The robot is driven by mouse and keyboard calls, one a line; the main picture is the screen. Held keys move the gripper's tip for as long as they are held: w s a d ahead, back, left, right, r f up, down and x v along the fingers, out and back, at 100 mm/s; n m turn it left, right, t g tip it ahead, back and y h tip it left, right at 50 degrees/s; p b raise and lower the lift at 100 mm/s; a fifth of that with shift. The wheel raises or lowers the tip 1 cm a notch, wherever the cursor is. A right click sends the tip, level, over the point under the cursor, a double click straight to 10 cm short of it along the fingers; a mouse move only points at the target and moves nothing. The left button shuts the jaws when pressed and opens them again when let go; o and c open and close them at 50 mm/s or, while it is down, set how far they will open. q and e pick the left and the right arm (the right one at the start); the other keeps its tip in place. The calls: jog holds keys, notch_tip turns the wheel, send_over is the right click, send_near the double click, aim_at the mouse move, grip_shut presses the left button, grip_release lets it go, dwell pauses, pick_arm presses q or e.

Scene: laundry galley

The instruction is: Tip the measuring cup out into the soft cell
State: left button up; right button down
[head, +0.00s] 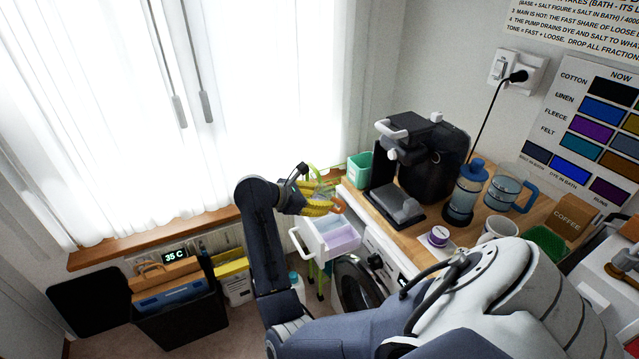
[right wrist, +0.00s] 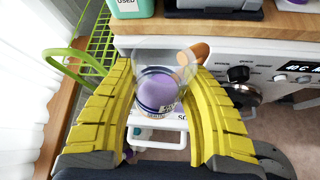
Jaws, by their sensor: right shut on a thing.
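My right gripper (head: 322,205) has yellow ribbed fingers. It is shut on the clear measuring cup (right wrist: 157,92), which sits between the fingers in the right wrist view (right wrist: 158,105). The cup has dark bands and a wooden handle (right wrist: 198,52). Purple shows in or through the cup; I cannot tell whether it is contents. The open white drawer (head: 313,243) of the washer has lavender inside, below the gripper. In the right wrist view the drawer front (right wrist: 150,140) lies behind the cup, its lettering partly hidden. I cannot clearly tell which cell is the soft one. My left gripper is not in view.
A green wire rack (right wrist: 97,48) stands beside the drawer. A black bin (head: 185,325) stands at lower left.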

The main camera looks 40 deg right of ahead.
jog(key=t, duration=0.1)
jog(key=f+m+t+y, duration=0.1)
jog(key=s+m+t+y, duration=0.1)
jog(key=shift+d+f, duration=0.25)
jog(key=shift+s+d+f+m+t+y, duration=0.15)
jog(key=shift+s+f+m+t+y, duration=0.1)
jog(key=shift+f+m+t+y, duration=0.6)
jog(key=shift+s+f+m+t+y, duration=0.1)
jog(key=shift+m+t+y, duration=0.1)
jog(key=shift+t, duration=0.35)
jog(key=shift+f+m+t+y, duration=0.1)
jog(key=shift+m+t+y, duration=0.05)
jog(key=shift+t, duration=0.35)
jog(key=shift+s+d+r+m+t+y, duration=0.15)
jog(key=shift+s+m+t+y, duration=0.25)
jog(key=shift+t, duration=0.45)
jog(key=shift+s+d+r+m+t+y, duration=0.1)
jog(key=shift+m+t+y, duration=0.1)
jog(key=shift+m+t, duration=0.5)
jog(key=shift+s+d+r+m+t+y, duration=0.2)
jog(key=shift+m+t+y, duration=0.1)
jog(key=shift+t, duration=0.65)
